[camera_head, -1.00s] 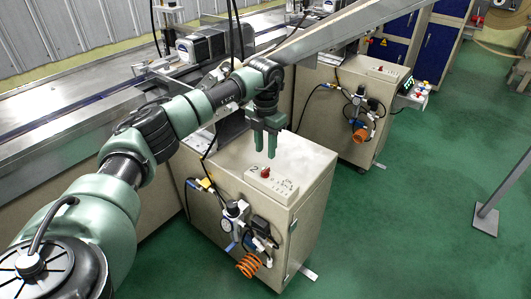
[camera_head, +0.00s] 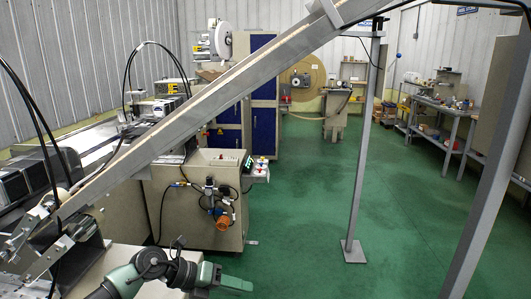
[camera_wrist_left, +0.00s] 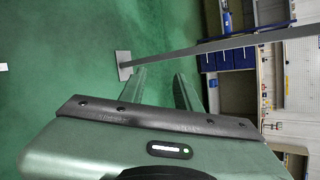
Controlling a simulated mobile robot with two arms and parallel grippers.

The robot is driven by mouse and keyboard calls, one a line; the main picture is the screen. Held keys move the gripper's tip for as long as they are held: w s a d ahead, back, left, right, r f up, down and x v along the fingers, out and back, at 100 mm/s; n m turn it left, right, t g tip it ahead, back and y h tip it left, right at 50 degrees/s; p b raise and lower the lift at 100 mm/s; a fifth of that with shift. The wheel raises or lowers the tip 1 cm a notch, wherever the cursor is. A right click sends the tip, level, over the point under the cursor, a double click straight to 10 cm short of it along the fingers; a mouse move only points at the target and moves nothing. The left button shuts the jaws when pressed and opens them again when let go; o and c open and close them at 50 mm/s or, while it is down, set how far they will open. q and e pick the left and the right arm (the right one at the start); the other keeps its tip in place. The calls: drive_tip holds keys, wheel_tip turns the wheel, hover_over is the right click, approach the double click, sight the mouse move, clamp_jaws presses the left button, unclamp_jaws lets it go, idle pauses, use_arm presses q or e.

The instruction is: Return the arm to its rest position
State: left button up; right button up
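My left arm (camera_head: 140,274) is green and black and shows low in the head view. My left gripper (camera_head: 232,281) is at the bottom edge there, pointing right over the green floor. In the left wrist view its two fingers stand apart with nothing between them (camera_wrist_left: 160,76), so it is open and empty. Part of the gripper is cut off or hidden in the head view. My right arm and right gripper are in neither view.
A slanted metal beam (camera_head: 220,105) crosses above my left arm. A beige cabinet (camera_head: 205,228) with hoses and an orange coil stands beyond it. A grey post (camera_head: 365,150) stands on the floor to the right. Green floor (camera_head: 310,250) is open between them.

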use_arm(q)
drive_tip(key=s+d+r+n+t+h, duration=0.2)
drive_tip(key=d+r+n+t+h, duration=0.3)
drive_tip(key=d+r+n+t, duration=0.35)
drive_tip(key=s+a+f+n+t+y, duration=0.25)
drive_tip(key=a+n+t+y, duration=0.35)
drive_tip(key=a+n+y, duration=0.95)
drive_tip(key=s+a+f+n+g, duration=0.4)
drive_tip(key=s+f+n, duration=0.2)
drive_tip(key=f+n, duration=0.25)
drive_tip(key=s+a+f+n+g, duration=0.15)
drive_tip(key=s+f+g, duration=0.35)
drive_tip(key=s, duration=0.7)
drive_tip(key=s+a+f+n+g, duration=0.1)
drive_tip(key=s+f+n+g, duration=0.35)
drive_tip(key=s, duration=0.75)
wheel_tip(320, 180, down, 28)
drive_tip(key=s+m+g, duration=0.2)
drive_tip(key=s+a+f+g, duration=0.1)
drive_tip(key=s+a+f, duration=0.1)
drive_tip(key=s+f, duration=1.3)
drive_tip(key=shift+s+a+f, duration=0.3)
drive_tip(key=shift+s+f, duration=0.1)
drive_tip(key=shift+s, duration=0.25)
